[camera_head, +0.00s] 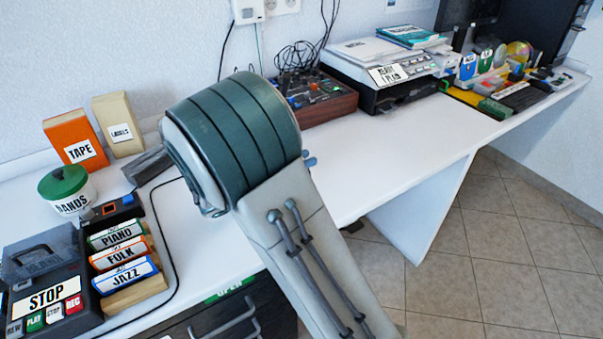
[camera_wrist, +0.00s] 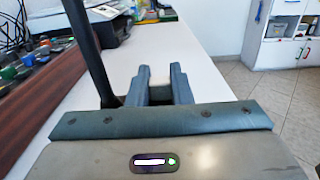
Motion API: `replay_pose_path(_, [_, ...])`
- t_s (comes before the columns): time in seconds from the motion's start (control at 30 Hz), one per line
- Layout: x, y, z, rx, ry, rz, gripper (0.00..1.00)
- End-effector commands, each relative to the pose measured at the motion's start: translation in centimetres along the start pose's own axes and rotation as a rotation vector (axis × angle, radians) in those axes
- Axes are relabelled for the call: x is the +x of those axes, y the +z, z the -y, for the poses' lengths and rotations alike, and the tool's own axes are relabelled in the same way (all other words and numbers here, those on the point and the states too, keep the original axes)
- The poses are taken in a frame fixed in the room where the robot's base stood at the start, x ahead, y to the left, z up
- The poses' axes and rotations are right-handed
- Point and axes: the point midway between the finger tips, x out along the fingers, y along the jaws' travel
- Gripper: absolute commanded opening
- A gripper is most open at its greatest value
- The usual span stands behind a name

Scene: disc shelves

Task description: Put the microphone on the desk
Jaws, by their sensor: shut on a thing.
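In the wrist view my gripper (camera_wrist: 158,85) points forward over the white desk (camera_wrist: 190,60). Its two blue-grey fingers are close together, with a small pale piece between them. A dark rod (camera_wrist: 88,50) rises up and to the left from beside the left finger. I take it to be part of the microphone held in the fingers, though its head is not visible. In the head view my arm hides the gripper and whatever it holds. The white desk (camera_head: 345,165) also shows there, running to the back right.
In the head view a mixer (camera_head: 315,105) and a printer (camera_head: 385,75) stand along the wall. At the left are an orange TAPE box (camera_head: 75,138), a BANDS jar (camera_head: 68,192), labelled cassettes (camera_head: 122,262) and a recorder (camera_head: 45,285). The desk between mixer and front edge looks bare.

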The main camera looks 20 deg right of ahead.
Motion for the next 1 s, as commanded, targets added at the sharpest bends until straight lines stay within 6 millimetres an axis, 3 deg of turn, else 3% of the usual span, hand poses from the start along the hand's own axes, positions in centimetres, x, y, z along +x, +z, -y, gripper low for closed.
replay_pose_path(0.2, [0.0, -3.3, 0.0, -0.002, 0.000, 0.002, 0.00])
replay_pose_path(0.57, [0.1, -3.5, 0.0, 0.000, 0.000, 0.001, 0.00])
replay_pose_path(0.6, [0.1, -3.5, 0.0, 0.000, 0.001, 0.000, 0.30])
replay_pose_path(0.63, [0.1, -3.4, 0.0, 0.000, 0.001, 0.000, 0.39])
replay_pose_path(1.0, [-0.2, -3.1, 0.0, -0.001, 0.002, 0.000, 0.41])
